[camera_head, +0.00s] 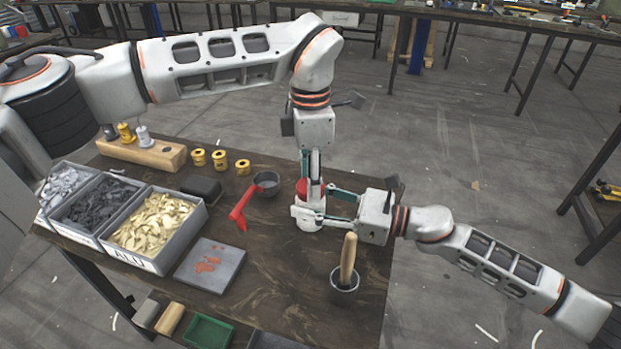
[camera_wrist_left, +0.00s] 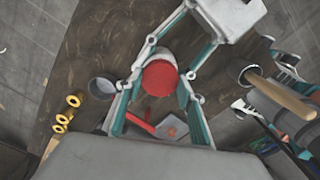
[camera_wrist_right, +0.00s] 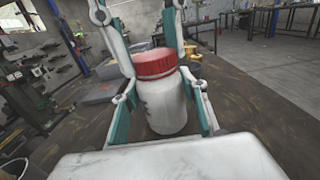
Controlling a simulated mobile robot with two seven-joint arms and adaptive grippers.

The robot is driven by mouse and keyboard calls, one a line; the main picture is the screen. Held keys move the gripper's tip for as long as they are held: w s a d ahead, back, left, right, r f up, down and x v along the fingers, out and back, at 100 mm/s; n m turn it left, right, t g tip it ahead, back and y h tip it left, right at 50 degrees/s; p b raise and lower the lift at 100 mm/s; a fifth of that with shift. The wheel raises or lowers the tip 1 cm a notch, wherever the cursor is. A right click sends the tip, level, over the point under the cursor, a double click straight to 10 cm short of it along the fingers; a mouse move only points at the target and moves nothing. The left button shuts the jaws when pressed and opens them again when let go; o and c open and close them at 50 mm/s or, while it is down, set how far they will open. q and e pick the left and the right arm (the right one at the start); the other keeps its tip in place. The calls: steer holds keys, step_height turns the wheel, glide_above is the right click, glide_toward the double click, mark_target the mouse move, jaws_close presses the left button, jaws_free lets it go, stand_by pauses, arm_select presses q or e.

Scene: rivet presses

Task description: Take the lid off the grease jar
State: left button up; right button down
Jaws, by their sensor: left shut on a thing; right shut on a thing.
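The grease jar (camera_head: 308,223) is a white upright jar on the dark bench, with a red lid (camera_head: 301,190) seated on top. In the right wrist view the jar body (camera_wrist_right: 166,107) stands between my right fingers, and the red lid (camera_wrist_right: 155,64) sits level on it. My left gripper (camera_head: 313,182) comes down from above and is shut on the lid. In the left wrist view the lid (camera_wrist_left: 159,78) is between its fingers. My right gripper (camera_head: 325,207) reaches in from the right and is shut on the jar body. The fingers partly hide the jar in the head view.
A dark cup (camera_head: 343,289) with a wooden-handled tool stands in front of the jar. A grey slab (camera_head: 232,259), parts bins (camera_head: 178,251) and yellow spools (camera_head: 220,158) are further left. Bare bench lies between slab and cup.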

arm_select(q)
steer(key=n, duration=0.8)
steer(key=shift+n, duration=0.3)
steer(key=n, duration=0.8)
steer(key=shift+n, duration=0.3)
steer(key=n, duration=0.8)
steer(key=shift+n, duration=0.4)
steer(key=n, duration=0.8)
steer(key=shift+n, duration=0.3)
